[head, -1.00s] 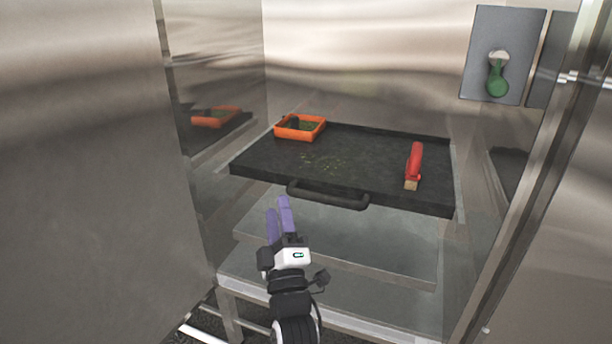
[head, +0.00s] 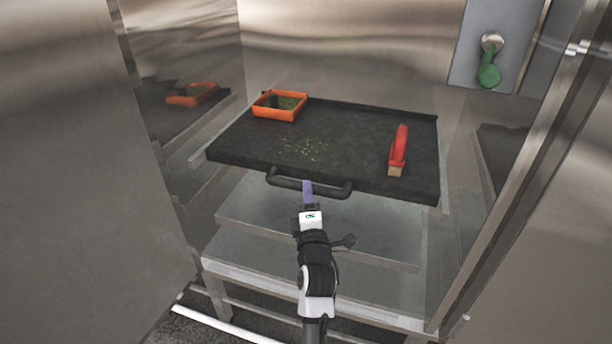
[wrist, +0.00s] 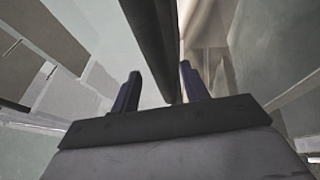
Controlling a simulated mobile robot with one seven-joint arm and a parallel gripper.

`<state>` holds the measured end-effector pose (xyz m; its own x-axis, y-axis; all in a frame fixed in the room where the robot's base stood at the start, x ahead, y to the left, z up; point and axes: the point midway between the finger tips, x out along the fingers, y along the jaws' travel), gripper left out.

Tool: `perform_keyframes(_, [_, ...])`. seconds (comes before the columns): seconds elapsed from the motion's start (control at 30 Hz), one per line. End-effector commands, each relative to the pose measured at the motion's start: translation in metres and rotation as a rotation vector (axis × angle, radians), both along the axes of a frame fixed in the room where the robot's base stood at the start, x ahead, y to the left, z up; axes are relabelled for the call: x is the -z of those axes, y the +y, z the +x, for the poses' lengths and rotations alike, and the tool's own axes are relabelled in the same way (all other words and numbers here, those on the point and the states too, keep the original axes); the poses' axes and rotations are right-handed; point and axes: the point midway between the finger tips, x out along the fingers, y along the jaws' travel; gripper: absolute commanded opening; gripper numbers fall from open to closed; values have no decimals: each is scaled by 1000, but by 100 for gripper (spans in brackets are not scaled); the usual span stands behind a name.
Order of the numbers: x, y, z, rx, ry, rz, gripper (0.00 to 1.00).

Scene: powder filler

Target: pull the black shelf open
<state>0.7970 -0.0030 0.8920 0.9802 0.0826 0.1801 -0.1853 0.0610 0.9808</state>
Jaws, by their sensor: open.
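The black shelf (head: 340,150) is a flat dark tray inside a metal cabinet, with a bar handle (head: 337,193) along its front edge. My gripper (head: 307,187) is at the middle of the handle in the head view. In the wrist view, my gripper (wrist: 158,88) has its two purple fingers apart. The dark handle bar (wrist: 155,40) runs down between them, nearer the right finger. I cannot tell whether either finger touches it.
An orange tray (head: 280,118) sits at the shelf's back left, and a red-handled brush (head: 398,150) lies on its right. Pale crumbs are scattered mid-shelf. A green latch handle (head: 489,70) hangs at upper right. Metal walls stand on both sides, with a grey lower shelf (head: 250,218) below.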

Motion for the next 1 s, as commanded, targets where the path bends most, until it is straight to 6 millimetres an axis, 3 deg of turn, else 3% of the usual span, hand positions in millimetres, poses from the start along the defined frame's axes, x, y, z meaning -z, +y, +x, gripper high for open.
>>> perform_keyframes(0.1, [-8, 3, 23, -2, 0, 1, 45])
perform_keyframes(0.3, [-10, 5, 45, -2, 0, 0, 45])
perform_keyframes(0.7, [-9, 5, 50, -1, 0, 1, 44])
perform_keyframes(1.0, [-9, 5, 50, -1, 0, 1, 4])
